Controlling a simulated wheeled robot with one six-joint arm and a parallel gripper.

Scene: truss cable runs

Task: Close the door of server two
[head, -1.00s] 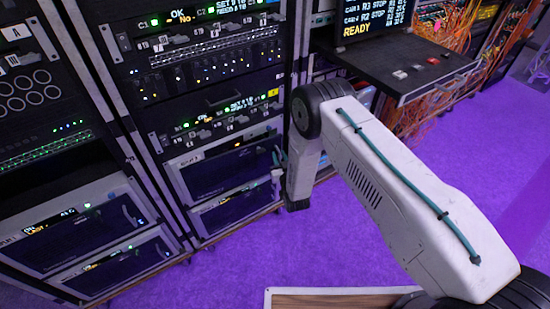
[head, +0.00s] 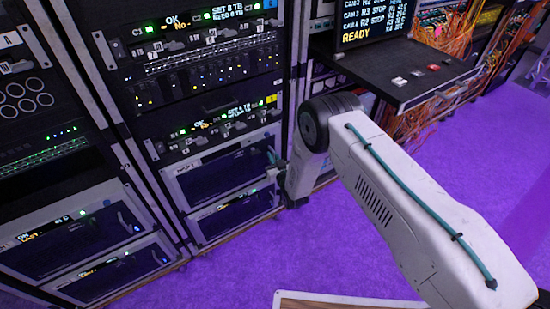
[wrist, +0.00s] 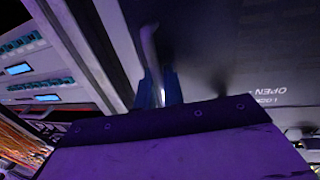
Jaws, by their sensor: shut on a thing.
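Two grey-framed units with dark windows sit low in the middle rack. The upper unit's door (head: 222,170) looks about flush with the rack; I cannot tell if a thin gap is left. Its label is too small to read, so I cannot confirm it is server two. My gripper (head: 275,160) is at the right edge of this door. In the wrist view, my gripper (wrist: 160,88) is shut on a pale upright handle (wrist: 149,48) in front of a grey panel (wrist: 250,50), which carries upside-down "OPEN" lettering.
The lower unit (head: 238,214) is just beneath. The left rack (head: 70,255) holds similar units. A console shelf (head: 410,80) with buttons juts out to the right of the rack, close to my arm. Orange cables (head: 480,50) hang beyond it.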

